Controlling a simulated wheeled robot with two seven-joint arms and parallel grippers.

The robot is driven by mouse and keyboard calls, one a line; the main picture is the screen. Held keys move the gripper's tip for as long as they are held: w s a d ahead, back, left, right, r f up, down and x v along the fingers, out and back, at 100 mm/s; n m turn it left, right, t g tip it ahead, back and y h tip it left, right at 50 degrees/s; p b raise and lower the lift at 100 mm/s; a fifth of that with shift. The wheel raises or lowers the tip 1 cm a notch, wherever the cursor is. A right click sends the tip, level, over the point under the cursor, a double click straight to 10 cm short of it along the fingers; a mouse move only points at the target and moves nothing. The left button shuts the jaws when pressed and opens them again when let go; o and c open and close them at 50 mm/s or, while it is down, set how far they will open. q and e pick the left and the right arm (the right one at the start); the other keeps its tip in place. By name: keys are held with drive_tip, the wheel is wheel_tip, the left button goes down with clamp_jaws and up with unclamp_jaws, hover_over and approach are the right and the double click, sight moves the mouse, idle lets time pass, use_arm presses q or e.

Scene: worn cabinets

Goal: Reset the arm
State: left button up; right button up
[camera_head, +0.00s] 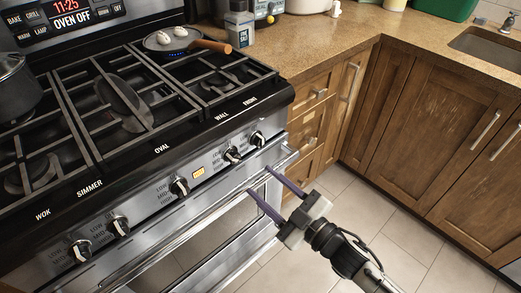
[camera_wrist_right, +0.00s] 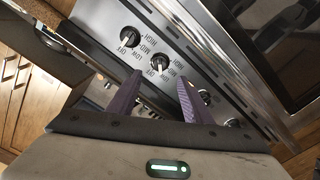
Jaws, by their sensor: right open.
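My right gripper (camera_head: 267,193) is open and empty in the head view, in front of the stove's right front. Its two purple fingers point up and left toward the oven handle (camera_head: 190,213) and the knob panel. In the right wrist view the fingers (camera_wrist_right: 154,100) stand apart, with the panel and knobs behind them and nothing held. Whether a fingertip touches the handle I cannot tell. My left gripper is in neither view.
The stove (camera_head: 130,115) has several front knobs (camera_head: 232,154). A pan (camera_head: 172,41) with white eggs sits on a back burner, its wooden handle pointing right. A pot (camera_head: 18,88) stands at left. Wooden cabinets (camera_head: 430,130) line the right. Tiled floor (camera_head: 400,220) is clear.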

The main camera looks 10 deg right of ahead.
drive_tip(key=s+d+f+m+g+h, duration=0.3)
drive_tip(key=s+d+f+m+h, duration=0.1)
drive_tip(key=s+f, duration=0.5)
drive_tip(key=s+d+f+m+g+h, duration=0.3)
drive_tip(key=s+d+f+m, duration=0.3)
drive_tip(key=s+f, duration=0.3)
drive_tip(key=shift+s+m+h, duration=0.5)
drive_tip(key=shift+s+m, duration=0.3)
drive_tip(key=shift+s, duration=0.2)
